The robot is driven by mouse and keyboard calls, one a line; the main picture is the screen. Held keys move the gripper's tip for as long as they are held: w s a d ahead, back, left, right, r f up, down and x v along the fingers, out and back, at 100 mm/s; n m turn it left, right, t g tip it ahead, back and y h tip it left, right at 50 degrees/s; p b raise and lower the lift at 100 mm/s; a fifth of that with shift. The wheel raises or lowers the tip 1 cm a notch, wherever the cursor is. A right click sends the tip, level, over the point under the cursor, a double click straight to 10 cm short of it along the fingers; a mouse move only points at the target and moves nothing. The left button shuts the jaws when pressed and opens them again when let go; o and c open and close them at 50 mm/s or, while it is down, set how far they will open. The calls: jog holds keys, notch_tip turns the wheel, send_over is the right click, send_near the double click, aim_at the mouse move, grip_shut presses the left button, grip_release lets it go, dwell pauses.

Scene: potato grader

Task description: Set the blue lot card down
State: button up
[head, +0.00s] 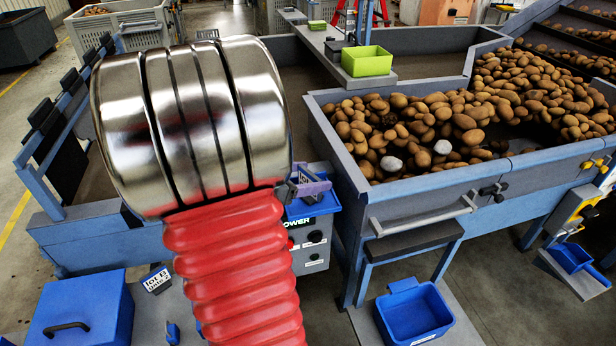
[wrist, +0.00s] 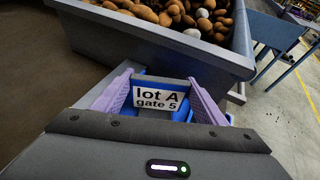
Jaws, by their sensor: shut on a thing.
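My gripper (wrist: 160,79) shows in the wrist view with its two purple fingers shut on the blue lot card (wrist: 160,98). The card has a white label reading "lot A gate 5", with blue showing around its edges. In the head view my gripper (head: 311,184) is partly hidden behind my own arm, and the card cannot be made out clearly. It is just above a small blue tray (head: 313,208) on top of the grey power box (head: 313,245). Whether the card touches the tray cannot be told.
Another card (head: 157,279), reading "lot B", lies at lower left by a blue lidded box (head: 82,310). The potato bin (head: 345,165) stands right of my gripper, its wall close. A blue bin (head: 415,315) sits low in front; a green tray (head: 367,61) is farther back.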

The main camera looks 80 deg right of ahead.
jog(key=shift+f, duration=0.1)
jog(key=o, duration=1.1)
jog(key=shift+w+a+r, duration=0.3)
jog(key=shift+v, duration=5.55)
jog(key=shift+a, duration=0.15)
